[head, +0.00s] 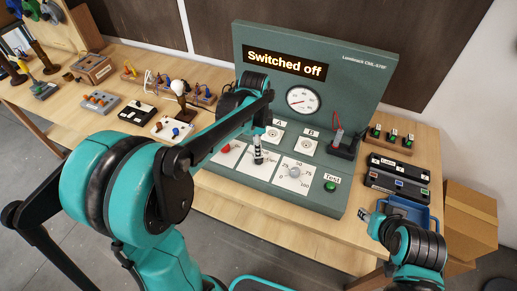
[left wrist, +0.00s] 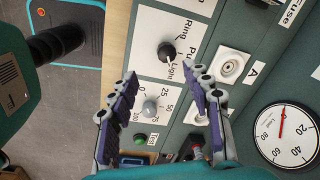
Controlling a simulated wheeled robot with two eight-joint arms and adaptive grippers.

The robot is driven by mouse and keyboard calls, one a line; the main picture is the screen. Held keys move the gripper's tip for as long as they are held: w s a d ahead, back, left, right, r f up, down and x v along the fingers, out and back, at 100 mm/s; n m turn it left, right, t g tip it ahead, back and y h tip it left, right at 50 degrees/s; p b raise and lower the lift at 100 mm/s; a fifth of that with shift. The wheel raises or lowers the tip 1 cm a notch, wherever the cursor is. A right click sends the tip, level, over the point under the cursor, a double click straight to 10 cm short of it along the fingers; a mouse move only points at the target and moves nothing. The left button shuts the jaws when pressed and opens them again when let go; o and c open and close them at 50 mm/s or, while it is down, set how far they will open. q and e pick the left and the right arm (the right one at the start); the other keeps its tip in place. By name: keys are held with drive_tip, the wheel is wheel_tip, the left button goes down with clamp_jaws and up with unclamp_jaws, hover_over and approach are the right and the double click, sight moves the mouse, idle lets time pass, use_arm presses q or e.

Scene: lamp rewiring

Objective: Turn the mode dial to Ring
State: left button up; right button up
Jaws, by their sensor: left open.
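The mode dial (left wrist: 167,51) is a black knob on a white plate with Ring, Light and a partly covered label. A light mark shows on its lower right edge, towards Light. In the head view my left gripper (head: 258,153) hangs over the dial's plate and hides the knob. In the left wrist view my left gripper (left wrist: 159,73) is open and empty; its two fingers are spread, with the dial just beyond the tips. Contact with the dial does not show. My right gripper (head: 368,219) is low at the right, by a blue tray; its opening is too small to judge.
The green panel (head: 380,62) reads Switched off. Beside the dial is a grey knob (left wrist: 149,107) on a 0 to 100 scale, then a green Test button (head: 330,186). Socket A (left wrist: 230,67) and a gauge (head: 302,99) sit above. A red knob (head: 226,148) is left of the dial.

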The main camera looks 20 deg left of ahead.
sight(259, 160)
use_arm(q)
drive_tip(key=shift+w+a+f+m+g+p, duration=0.1)
drive_tip(key=shift+w+f+m+g+p, duration=0.15)
drive_tip(key=shift+w+m, duration=0.2)
drive_tip(key=shift+w+f+m+g+p, duration=0.15)
drive_tip(key=shift+w+f+m, duration=0.2)
drive_tip(key=shift+w, duration=0.2)
drive_tip(key=shift+w+f, duration=0.1)
drive_tip(key=shift+f, duration=0.1)
wheel_tip(259, 160, down, 8)
drive_tip(key=shift+r+b, duration=0.2)
drive_tip(key=shift+b, duration=0.75)
clamp_jaws()
